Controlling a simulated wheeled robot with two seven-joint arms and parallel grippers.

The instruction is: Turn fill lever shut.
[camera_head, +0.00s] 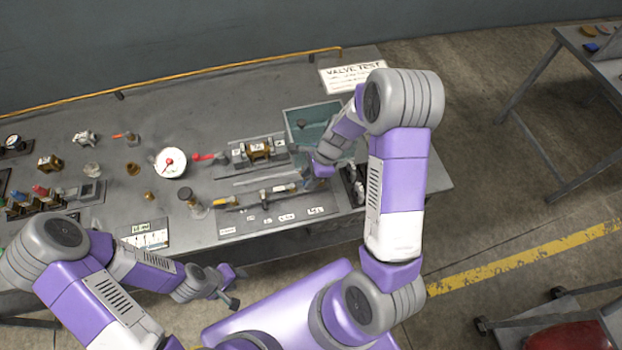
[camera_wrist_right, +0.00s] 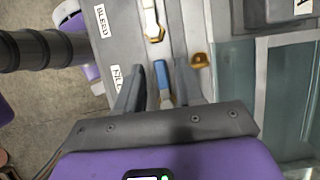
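The fill lever (camera_wrist_right: 162,76) has a blue handle and shows in the right wrist view next to a partly hidden label that seems to read FILL (camera_wrist_right: 116,77). My right gripper (camera_wrist_right: 160,68) is open, with one finger on each side of the blue handle and visible gaps beside it. In the head view my right gripper (camera_head: 304,180) is over the right end of the valve board (camera_head: 235,226), and my wrist hides the lever. My left gripper (camera_head: 237,287) is open and empty in front of the bench edge.
A teal-lined tank (camera_head: 300,112) stands behind my right wrist. A white-handled lever (camera_wrist_right: 150,20) by the BLEED label and a brass fitting (camera_wrist_right: 199,60) are close to my right fingers.

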